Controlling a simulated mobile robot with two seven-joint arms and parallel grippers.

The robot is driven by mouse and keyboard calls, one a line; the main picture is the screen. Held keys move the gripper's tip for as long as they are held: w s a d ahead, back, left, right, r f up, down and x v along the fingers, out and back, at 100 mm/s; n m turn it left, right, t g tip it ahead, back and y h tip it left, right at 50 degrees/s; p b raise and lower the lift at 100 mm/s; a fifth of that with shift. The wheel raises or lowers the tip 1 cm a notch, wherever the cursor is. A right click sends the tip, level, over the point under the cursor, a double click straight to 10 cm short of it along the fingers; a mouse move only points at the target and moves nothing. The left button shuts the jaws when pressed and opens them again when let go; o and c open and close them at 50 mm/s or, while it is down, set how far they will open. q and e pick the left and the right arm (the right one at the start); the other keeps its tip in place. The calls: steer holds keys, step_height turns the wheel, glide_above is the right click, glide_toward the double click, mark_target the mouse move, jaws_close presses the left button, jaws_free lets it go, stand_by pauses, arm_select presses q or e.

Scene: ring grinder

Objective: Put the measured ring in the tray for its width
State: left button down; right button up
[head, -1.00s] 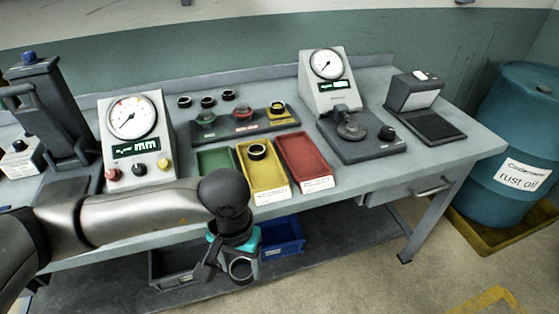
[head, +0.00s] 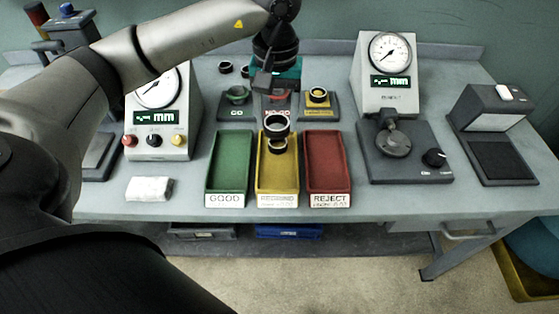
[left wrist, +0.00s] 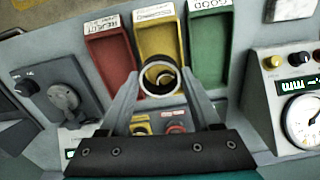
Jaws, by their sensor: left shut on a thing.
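My left gripper (head: 276,108) is shut on a dark ring with a bright rim (head: 277,133). It holds the ring over the back end of the yellow tray (head: 277,178), labelled for regrind. The held ring (left wrist: 143,82) also shows between the fingertips in the left wrist view, over the yellow tray (left wrist: 157,38). Another dark ring (head: 277,151) lies in the yellow tray, just in front of the held one in the head view. The green GOOD tray (head: 228,165) and red REJECT tray (head: 325,165) are empty. My right gripper is not in view.
A dial gauge (head: 163,115) stands left and another (head: 387,75) right. A white block (head: 149,189) lies left of the green tray. Loose rings (head: 226,67) sit at the back.

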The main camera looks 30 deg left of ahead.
arm_select(q)
glide_above(278, 177)
step_height(278, 177, down, 10)
steer(key=shift+s+f, duration=0.1)
steer(key=shift+f, duration=0.7)
steer(key=shift+f+b, duration=0.35)
steer(key=shift+f, duration=1.75)
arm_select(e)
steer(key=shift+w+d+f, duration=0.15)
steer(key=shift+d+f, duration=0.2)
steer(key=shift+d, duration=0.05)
arm_select(q)
steer(key=shift+f, duration=0.1)
steer(key=shift+c, duration=1.9)
jaws_free()
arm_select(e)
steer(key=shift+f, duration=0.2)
